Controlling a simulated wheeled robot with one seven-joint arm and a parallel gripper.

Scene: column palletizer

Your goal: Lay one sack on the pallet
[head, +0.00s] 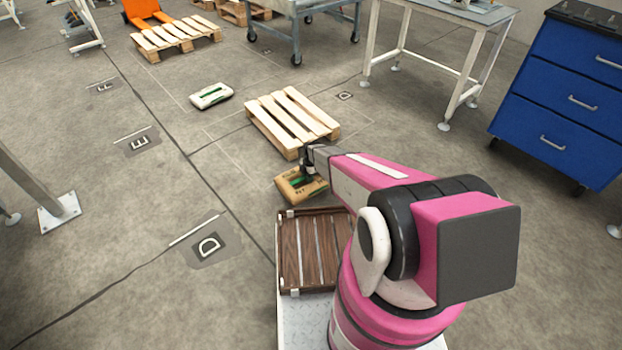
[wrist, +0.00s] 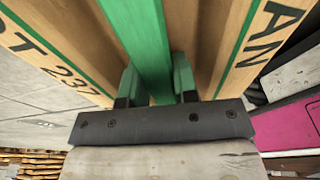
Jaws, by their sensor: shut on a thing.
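A brown paper sack (head: 296,190) with green markings hangs from my gripper (head: 308,173) in the head view, between the near edge of the pallet and my wooden deck. In the wrist view my gripper (wrist: 157,90) is shut on the green raised strip of the sack (wrist: 205,35), which fills the upper picture. The pallet (head: 277,127) is pale slatted wood on the floor just beyond the sack, and its visible top is bare. My arm covers part of the space right of the sack. The height of the sack above the floor is hard to tell.
A white and green sack (head: 211,95) lies on the floor left of the pallet. A pallet with an orange thing (head: 175,37) is farther back. A white-legged table (head: 440,20) and blue drawer cabinet (head: 565,95) stand at right. Floor left of the pallet is mostly clear.

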